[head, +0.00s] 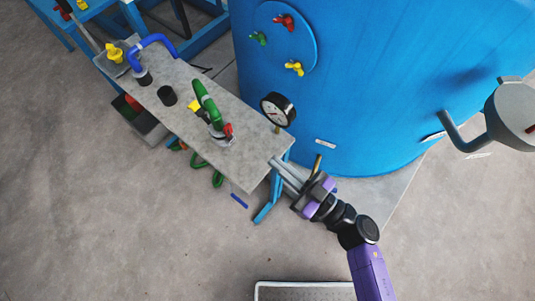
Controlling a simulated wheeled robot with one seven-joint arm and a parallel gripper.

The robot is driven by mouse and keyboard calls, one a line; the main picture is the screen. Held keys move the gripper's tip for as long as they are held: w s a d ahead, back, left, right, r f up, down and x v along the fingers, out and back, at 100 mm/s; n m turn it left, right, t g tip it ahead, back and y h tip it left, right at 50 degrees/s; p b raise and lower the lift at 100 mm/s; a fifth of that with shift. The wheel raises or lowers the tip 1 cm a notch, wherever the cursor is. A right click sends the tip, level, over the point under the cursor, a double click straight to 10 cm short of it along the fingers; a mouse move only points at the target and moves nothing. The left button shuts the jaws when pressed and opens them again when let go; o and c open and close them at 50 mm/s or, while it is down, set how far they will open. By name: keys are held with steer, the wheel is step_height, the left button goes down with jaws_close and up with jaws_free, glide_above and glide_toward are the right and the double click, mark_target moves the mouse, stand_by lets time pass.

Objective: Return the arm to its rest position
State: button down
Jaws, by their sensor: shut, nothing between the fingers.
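My gripper (275,162) is at the near right corner of the grey bench top (245,158). Its two grey fingers lie close together with nothing held between them. From this view I cannot tell whether the fingertips touch the bench edge or are just above it. My purple and black arm reaches up from the lower right and is extended toward the bench. A short brass-coloured piece (318,163) shows right beside my gripper.
A large blue vessel (380,80) stands behind, with a pressure gauge (278,109) near the bench corner. A grey funnel (512,115) is at right. Open floor (120,230) lies left and in front.

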steer(key=shift+s+d, duration=0.3)
steer(key=shift+d, duration=0.05)
stand_by(0.5)
steer(key=s+d+r+m+t+h, duration=0.2)
steer(key=d+r+m+t+h, duration=0.1)
steer(key=d+r+t+h, duration=0.5)
steer(key=s+d+m+g+h, duration=0.3)
steer(key=s+d+h, duration=0.1)
steer(key=s, duration=0.5)
steer(key=s+d+r+m+g+h+b, duration=0.1)
steer(key=s+d+m+h, duration=0.3)
steer(key=s, duration=0.6)
steer(key=shift+s+d+r+g, duration=0.2)
steer(key=shift+d+g, duration=0.3)
steer(key=shift+g, duration=0.4)
steer(key=shift+f, duration=0.15)
